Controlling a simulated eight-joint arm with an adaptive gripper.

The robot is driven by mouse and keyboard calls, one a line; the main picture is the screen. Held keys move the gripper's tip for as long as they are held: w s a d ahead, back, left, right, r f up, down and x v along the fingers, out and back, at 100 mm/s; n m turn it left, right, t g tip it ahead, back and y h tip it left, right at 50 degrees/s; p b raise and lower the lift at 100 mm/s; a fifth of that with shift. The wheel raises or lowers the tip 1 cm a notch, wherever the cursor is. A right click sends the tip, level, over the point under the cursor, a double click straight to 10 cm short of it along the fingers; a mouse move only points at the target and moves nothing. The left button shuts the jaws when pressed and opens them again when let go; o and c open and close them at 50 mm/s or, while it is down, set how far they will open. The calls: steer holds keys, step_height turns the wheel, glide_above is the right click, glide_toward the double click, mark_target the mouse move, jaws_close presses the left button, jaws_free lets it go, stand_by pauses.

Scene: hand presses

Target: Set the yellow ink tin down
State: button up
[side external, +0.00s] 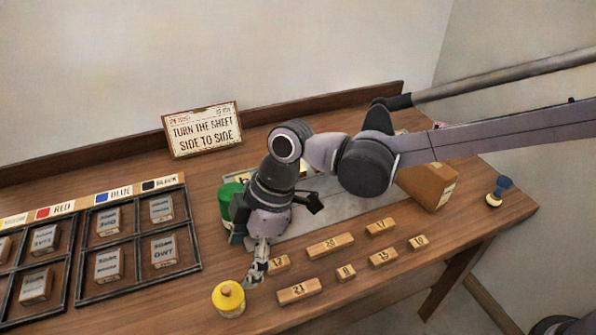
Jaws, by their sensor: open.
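The yellow ink tin (229,299), with a yellow lid and a pale label, stands upright on the wooden table near its front edge. My gripper (254,276) is open, just to the right of and behind the tin. I cannot tell whether a finger still touches it. Nothing shows between the fingers, though the arm hides part of them.
Numbered wooden blocks (331,245) lie right of my gripper. A green tin (230,196) stands behind it, partly hidden by my arm. Dark compartment trays (137,294) with blocks are at left. A sign (202,130), brown box (428,186) and blue-handled stamp (499,190) stand farther off.

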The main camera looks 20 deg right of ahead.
steer(key=w+d+r+m+t+h, duration=0.15)
steer(key=d+r+m, duration=0.25)
steer(key=d, duration=0.7)
steer(key=w+d+r+m+t, duration=0.1)
steer(key=d+r+m+t, duration=0.3)
steer(key=d, duration=0.8)
steer(key=s+d+f+m+t+h, duration=0.1)
steer(key=s+d+m, duration=0.3)
steer(key=d, duration=0.5)
steer(key=s+d+f+m+h, duration=0.1)
steer(key=s+d+m, duration=0.4)
steer(key=d, duration=0.5)
steer(key=shift+s+d+f+m+t+h, duration=0.2)
steer(key=shift+f+m+t+h, duration=0.15)
steer(key=shift+m+h, duration=0.2)
